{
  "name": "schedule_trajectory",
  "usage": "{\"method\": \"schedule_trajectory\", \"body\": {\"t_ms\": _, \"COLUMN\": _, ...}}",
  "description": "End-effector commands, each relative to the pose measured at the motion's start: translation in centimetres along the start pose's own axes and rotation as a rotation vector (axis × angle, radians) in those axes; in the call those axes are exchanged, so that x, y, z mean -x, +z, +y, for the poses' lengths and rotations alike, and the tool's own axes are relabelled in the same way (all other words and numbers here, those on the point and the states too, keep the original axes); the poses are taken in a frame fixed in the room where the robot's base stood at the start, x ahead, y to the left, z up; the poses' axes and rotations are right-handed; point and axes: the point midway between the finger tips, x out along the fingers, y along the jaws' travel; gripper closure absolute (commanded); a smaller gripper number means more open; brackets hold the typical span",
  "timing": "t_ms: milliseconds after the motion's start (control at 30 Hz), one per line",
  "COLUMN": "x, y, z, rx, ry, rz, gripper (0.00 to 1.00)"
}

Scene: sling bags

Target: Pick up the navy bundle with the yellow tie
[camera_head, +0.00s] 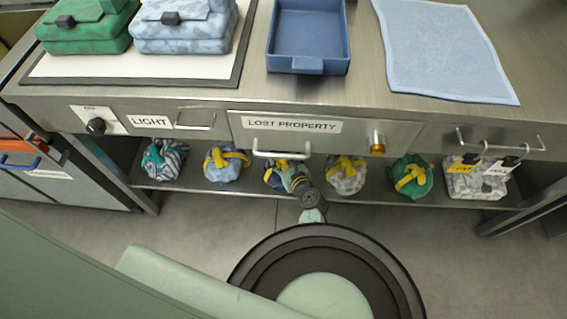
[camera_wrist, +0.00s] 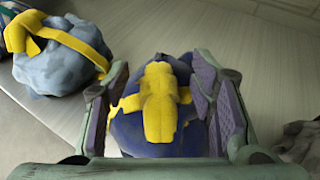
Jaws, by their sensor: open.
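The navy bundle (camera_wrist: 178,68) with its yellow tie (camera_wrist: 160,105) lies between the two fingers of my gripper (camera_wrist: 158,90) in the wrist view. The fingers are open, one on each side of it; I cannot tell whether they touch it. In the head view the navy bundle (camera_head: 271,177) sits on the low shelf under the counter, partly hidden by my gripper (camera_head: 292,182).
Beside it on the shelf (camera_head: 245,190) are a light blue bundle (camera_head: 222,172) with a yellow tie, left, and a grey one (camera_head: 346,183), right. Further along are a striped bundle (camera_head: 163,160), a green one (camera_head: 411,184) and a tagged grey bag (camera_head: 475,185). The drawer front (camera_head: 235,125) overhangs.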

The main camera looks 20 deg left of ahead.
Motion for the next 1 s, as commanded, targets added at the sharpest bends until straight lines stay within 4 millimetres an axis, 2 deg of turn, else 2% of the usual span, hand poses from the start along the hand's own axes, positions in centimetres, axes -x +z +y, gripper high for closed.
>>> {"method": "schedule_trajectory", "body": {"t_ms": 100, "x": 0.03, "y": 0.02, "z": -0.02, "rx": 0.0, "ry": 0.0, "rz": 0.0, "gripper": 0.51}}
{"method": "schedule_trajectory", "body": {"t_ms": 833, "x": 0.02, "y": 0.0, "z": -0.04, "rx": -0.001, "ry": 0.0, "rz": 0.001, "gripper": 0.99}}
{"method": "schedule_trajectory", "body": {"t_ms": 1000, "x": 0.03, "y": -0.01, "z": -0.04, "rx": -0.001, "ry": -0.001, "rz": 0.001, "gripper": 1.0}}
